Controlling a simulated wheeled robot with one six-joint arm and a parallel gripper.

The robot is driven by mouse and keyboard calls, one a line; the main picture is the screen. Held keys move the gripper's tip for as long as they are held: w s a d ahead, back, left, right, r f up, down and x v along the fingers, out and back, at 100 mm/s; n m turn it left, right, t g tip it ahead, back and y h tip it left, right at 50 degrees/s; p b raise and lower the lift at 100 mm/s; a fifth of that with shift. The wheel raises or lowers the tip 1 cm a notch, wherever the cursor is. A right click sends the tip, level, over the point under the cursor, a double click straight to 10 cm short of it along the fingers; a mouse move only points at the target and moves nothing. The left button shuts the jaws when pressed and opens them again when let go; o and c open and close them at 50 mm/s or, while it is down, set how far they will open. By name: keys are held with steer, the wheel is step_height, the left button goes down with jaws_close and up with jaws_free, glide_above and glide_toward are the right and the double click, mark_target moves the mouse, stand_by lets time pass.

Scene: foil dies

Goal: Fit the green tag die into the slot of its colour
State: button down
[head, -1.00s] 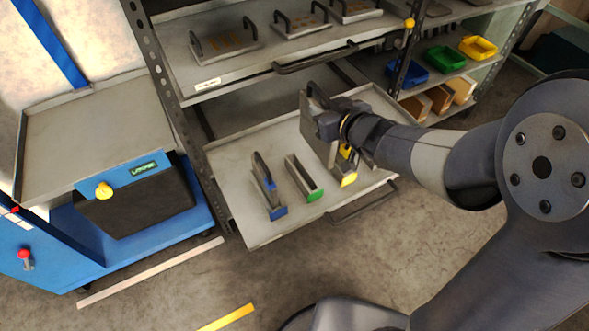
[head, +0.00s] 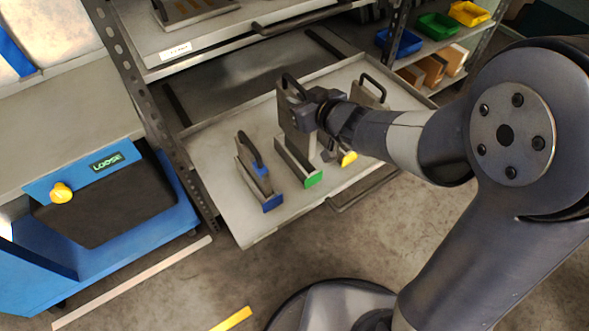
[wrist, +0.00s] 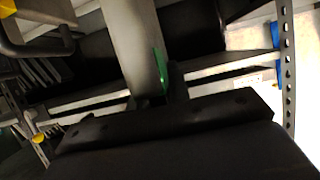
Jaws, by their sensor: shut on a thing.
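My gripper (head: 308,112) is shut on the green tag die, a grey upright plate (head: 294,122) with a dark handle on top. In the wrist view the plate (wrist: 132,42) stands between the fingers, with its green tag (wrist: 159,68) near its edge. In the head view the plate stands over the green-ended slot (head: 312,180), the middle one on the pulled-out tray. Its lower edge is at or just above the slot's back part; I cannot tell whether it is inside.
A die with a dark handle (head: 252,152) stands in the blue-ended slot on the left. Another handled die (head: 370,92) stands on the right, by the yellow-ended slot (head: 348,158), partly behind my arm. The tray (head: 215,150) has a raised rim; a shelf (head: 160,40) hangs above its back.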

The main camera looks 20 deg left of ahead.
mark_target(299, 134)
steer(key=shift+f+b, duration=2.85)
steer(key=shift+f, duration=2.45)
steer(key=c, duration=1.8)
jaws_free()
steer(key=shift+f, duration=0.2)
steer(key=o, duration=0.5)
steer(key=shift+r, duration=0.1)
